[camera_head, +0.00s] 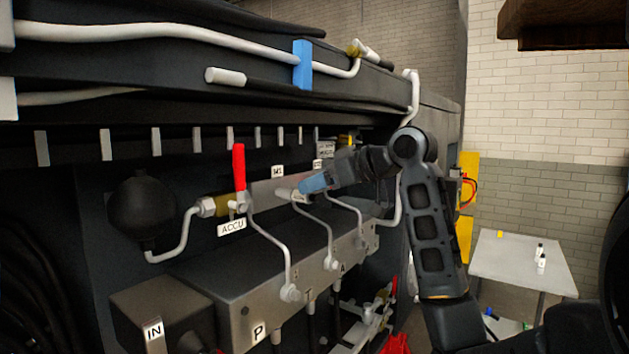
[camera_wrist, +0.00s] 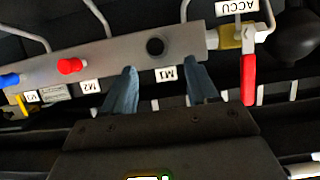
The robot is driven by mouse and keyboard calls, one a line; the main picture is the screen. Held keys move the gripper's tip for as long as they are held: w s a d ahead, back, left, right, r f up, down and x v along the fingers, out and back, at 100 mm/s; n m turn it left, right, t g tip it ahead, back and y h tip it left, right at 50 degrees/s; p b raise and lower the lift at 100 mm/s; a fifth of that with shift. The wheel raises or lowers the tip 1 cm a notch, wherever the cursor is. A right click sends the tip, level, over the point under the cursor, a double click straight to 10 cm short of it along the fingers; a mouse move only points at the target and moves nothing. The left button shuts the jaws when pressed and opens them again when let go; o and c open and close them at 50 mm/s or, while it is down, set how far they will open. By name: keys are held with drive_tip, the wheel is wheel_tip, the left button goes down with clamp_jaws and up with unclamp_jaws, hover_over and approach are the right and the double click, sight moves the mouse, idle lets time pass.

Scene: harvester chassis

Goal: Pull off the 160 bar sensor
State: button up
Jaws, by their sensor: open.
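In the wrist view the M1 position shows as a dark round end (camera_wrist: 155,46). My gripper (camera_wrist: 157,78) is open there, one finger to each side of this round end and short of it. Nothing is between the fingers. I cannot tell whether a finger touches the cylinder in the head view.
A red-handled ACCU valve (camera_head: 239,168) and a black ball accumulator (camera_head: 141,208) are to the left. Silver pipes (camera_head: 270,238) curve down below. The wrist view shows a red cap (camera_wrist: 70,66) at M2 and a blue cap (camera_wrist: 9,81). A white table (camera_head: 520,262) stands right.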

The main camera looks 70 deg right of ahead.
sight(296, 191)
drive_tip(key=shift+p+x, duration=0.65)
drive_tip(key=shift+x, duration=2.8)
drive_tip(key=shift+c, duration=0.4)
drive_tip(key=shift+a, duration=0.1)
clamp_jaws()
drive_tip(key=shift+s, duration=0.25)
drive_tip(key=shift+s+a, duration=0.25)
drive_tip(key=shift+s, duration=0.6)
drive_tip(key=shift+s+a, duration=0.2)
drive_tip(key=shift+s, duration=0.65)
